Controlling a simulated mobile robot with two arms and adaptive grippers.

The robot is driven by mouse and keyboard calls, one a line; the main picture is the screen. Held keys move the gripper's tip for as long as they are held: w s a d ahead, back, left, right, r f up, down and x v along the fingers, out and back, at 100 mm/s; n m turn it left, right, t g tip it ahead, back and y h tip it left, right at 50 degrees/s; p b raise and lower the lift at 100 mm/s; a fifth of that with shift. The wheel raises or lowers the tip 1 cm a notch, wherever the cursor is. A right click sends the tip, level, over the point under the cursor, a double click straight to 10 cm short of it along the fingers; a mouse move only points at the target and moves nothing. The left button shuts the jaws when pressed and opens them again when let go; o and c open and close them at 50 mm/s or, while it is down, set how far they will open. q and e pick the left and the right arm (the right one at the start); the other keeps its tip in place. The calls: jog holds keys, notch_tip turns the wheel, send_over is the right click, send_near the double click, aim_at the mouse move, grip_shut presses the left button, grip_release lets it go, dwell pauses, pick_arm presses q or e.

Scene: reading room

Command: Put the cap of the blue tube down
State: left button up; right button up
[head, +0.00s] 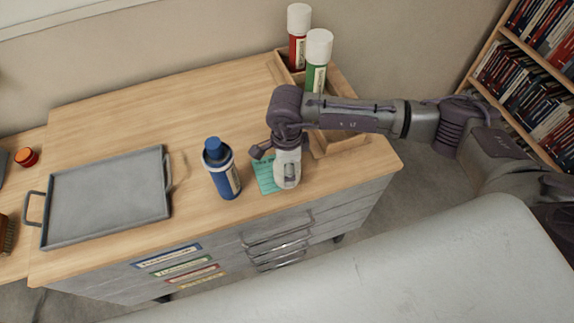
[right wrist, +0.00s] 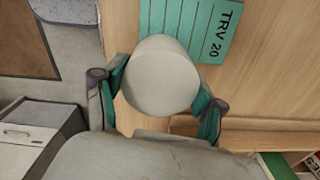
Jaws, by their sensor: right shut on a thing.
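The blue tube (head: 224,174) stands upright on the wooden worktop, its narrower blue top bare of any white cap. My right gripper (head: 287,172) is just right of it, over the teal card (head: 265,176). In the right wrist view the white round cap (right wrist: 162,72) sits between the teal finger pads of my right gripper, shut on it. The cap overlaps the teal card (right wrist: 190,22) marked "TRV 20"; I cannot tell whether it touches the surface. My left gripper is not in view.
A grey tray (head: 108,195) lies left of the tube. A red white-capped tube (head: 297,52) and a green one (head: 316,78) stand in a wooden rack (head: 340,140) at the back right. An orange-lidded jar (head: 26,157) is far left. Worktop behind the blue tube is clear.

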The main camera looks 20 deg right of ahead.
jog(key=shift+f, duration=0.2)
jog(key=o, duration=1.3)
jog(key=shift+r, duration=0.1)
jog(key=shift+r, duration=0.1)
jog(key=shift+w+r+p, duration=0.1)
jog(key=shift+r+p, duration=0.4)
jog(key=shift+r, duration=0.1)
notch_tip(320, 180, up, 12)
jog(key=shift+f+b, duration=0.25)
jog(key=shift+b, duration=0.85)
jog(key=shift+f, duration=0.1)
